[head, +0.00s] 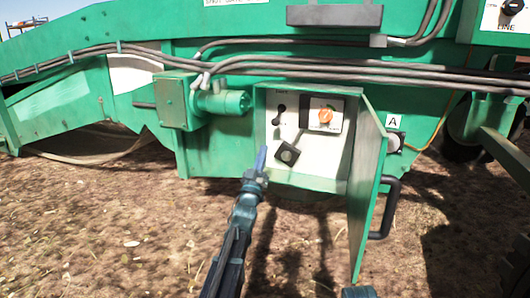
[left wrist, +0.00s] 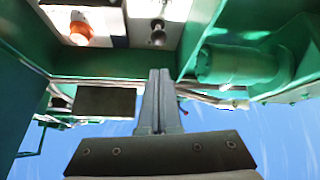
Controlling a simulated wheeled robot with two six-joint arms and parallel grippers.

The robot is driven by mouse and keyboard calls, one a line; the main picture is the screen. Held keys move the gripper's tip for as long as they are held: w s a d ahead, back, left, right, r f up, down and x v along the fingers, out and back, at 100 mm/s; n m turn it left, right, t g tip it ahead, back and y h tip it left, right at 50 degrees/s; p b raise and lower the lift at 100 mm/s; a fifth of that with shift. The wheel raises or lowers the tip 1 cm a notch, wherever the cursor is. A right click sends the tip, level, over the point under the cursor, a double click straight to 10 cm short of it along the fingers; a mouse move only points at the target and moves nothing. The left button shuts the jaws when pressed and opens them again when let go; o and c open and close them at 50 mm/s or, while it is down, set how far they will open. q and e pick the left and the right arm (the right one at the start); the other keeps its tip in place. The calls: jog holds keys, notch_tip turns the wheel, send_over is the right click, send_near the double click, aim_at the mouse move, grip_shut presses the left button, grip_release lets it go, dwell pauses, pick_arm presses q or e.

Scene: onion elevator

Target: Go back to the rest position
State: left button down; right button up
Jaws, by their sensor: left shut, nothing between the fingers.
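My left gripper (head: 261,160) points up and forward from the bottom of the head view, in front of the lower left of an open green control box. Its fingers (left wrist: 158,78) are shut together with nothing between them in the left wrist view. The white panel (head: 320,165) in the box carries an orange knob (head: 325,115), which also shows in the left wrist view (left wrist: 78,30). A black switch (head: 281,109) and a square black piece (head: 288,154) are on the panel too.
The box's green door (head: 368,195) stands open to the right, sticking out toward me. A green motor (head: 222,103) is left of the box. Grey cables (head: 340,66) run above. A black bent handle (head: 388,212) is beside the door. Bare dirt ground (head: 110,220) lies in front.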

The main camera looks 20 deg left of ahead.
dwell(0.3)
pick_arm(q)
jog(key=s+d+f+m+g+p, duration=0.1)
jog(key=s+d+f+g+p, duration=0.3)
jog(key=d+f+g+p, duration=0.4)
jog(key=s+d+f+m+g+p, duration=0.1)
jog(key=s+d+f+g+p, duration=0.4)
jog(key=d, duration=0.5)
jog(key=s+d+m+g+p, duration=0.2)
jog(key=s+g+p, duration=0.15)
jog(key=s, duration=0.65)
jog(key=s+d+r+m+g+p, duration=0.1)
jog(key=s+d+g+p, duration=0.3)
jog(key=s, duration=0.5)
jog(key=s+d+m+g+p, duration=0.1)
jog(key=s+m+g+p, duration=0.3)
jog(key=s, duration=0.6)
notch_tip(320, 180, up, 37)
jog(key=n+p, duration=0.2)
jog(key=p, duration=3.3)
jog(key=shift+w+d+g, duration=0.2)
jog(key=shift+w+g, duration=0.2)
jog(key=shift+g, duration=0.05)
